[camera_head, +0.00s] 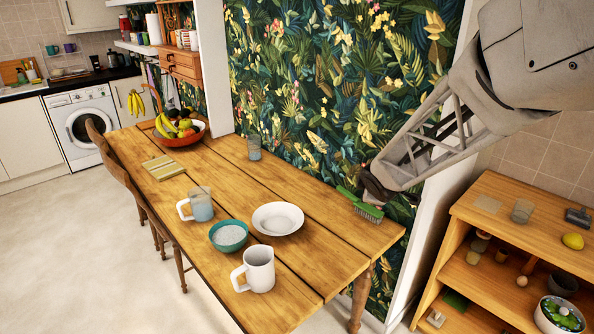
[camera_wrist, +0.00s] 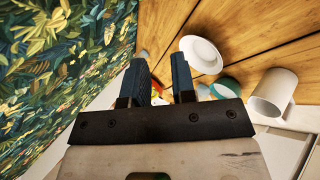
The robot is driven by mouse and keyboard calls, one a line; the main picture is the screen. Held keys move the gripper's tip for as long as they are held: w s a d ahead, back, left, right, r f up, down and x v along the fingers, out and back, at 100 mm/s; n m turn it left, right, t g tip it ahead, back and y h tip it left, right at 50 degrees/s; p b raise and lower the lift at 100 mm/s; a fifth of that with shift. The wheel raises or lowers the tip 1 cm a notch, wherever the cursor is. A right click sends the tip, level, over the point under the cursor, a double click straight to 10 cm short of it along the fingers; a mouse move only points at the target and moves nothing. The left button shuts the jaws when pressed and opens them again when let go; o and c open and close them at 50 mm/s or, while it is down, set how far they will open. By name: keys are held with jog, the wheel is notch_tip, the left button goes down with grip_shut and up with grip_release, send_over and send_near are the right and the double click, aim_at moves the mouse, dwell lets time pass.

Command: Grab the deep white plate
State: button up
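The deep white plate (camera_head: 278,219) lies upright on the wooden table, right of a teal bowl and behind a white mug. In the wrist view the plate (camera_wrist: 201,54) shows beyond the fingertips, up and to the right, and nothing touches it. My gripper (camera_head: 370,190) is above the table's right end, to the right of the plate and apart from it. In the wrist view my gripper (camera_wrist: 160,75) has its two dark fingers spread with a gap between them, and I see nothing held.
The teal bowl (camera_head: 229,237), white mug (camera_head: 258,268) and a cup with a handle (camera_head: 200,206) crowd the plate's left and front. A green brush (camera_head: 361,205) is just below my gripper. A patterned wall (camera_head: 320,90) runs behind the table (camera_head: 330,255). A fruit bowl (camera_head: 180,139) stands farther back.

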jog(key=w+a+f+n+y, duration=0.4)
jog(key=w+a+f+n, duration=0.35)
jog(key=w+f, duration=0.35)
jog(key=n+g+y, duration=0.2)
jog(key=n+y, duration=0.3)
jog(key=n, duration=0.3)
send_near(300, 222)
jog(key=shift+w+a+f, duration=0.7)
jog(key=shift+w+f, duration=0.1)
jog(key=shift+f, duration=0.2)
jog(key=shift+x, duration=1.3)
jog(key=shift+w+a, duration=0.15)
jog(key=shift+x, duration=2.45)
jog(key=shift+w, duration=0.1)
grip_shut()
